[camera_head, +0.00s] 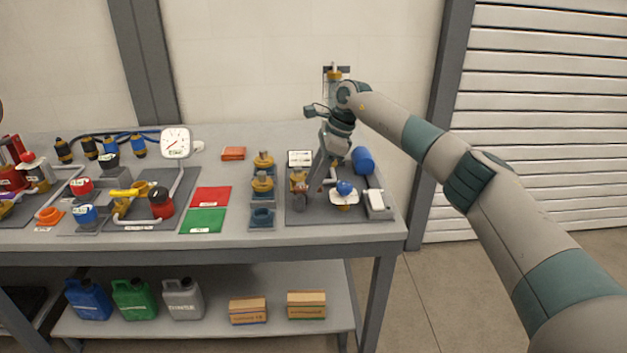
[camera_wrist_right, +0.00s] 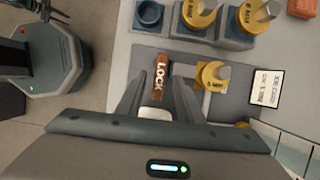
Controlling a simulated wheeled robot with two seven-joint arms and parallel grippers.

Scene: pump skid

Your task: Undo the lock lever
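The lock lever (camera_wrist_right: 160,78) is a brown-red bar with the word LOCK in white. In the right wrist view it lies between the two fingertips of my right gripper (camera_wrist_right: 157,88), with visible space on both sides. My right gripper (camera_head: 318,178) is open and points down over the grey skid plate (camera_head: 300,213) at the right of the bench. In the head view the gripper hides most of the lever. A gold valve part (camera_wrist_right: 212,75) stands just right of the lever in the wrist view, close to one finger.
A blue cylinder (camera_head: 363,160), a blue knob (camera_head: 345,187) and a white box (camera_head: 376,200) sit close by on the plate. Gold-topped holders (camera_head: 262,183) stand to its left. A printed card (camera_wrist_right: 267,87) lies behind. Red and green mats (camera_head: 204,221) are further left.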

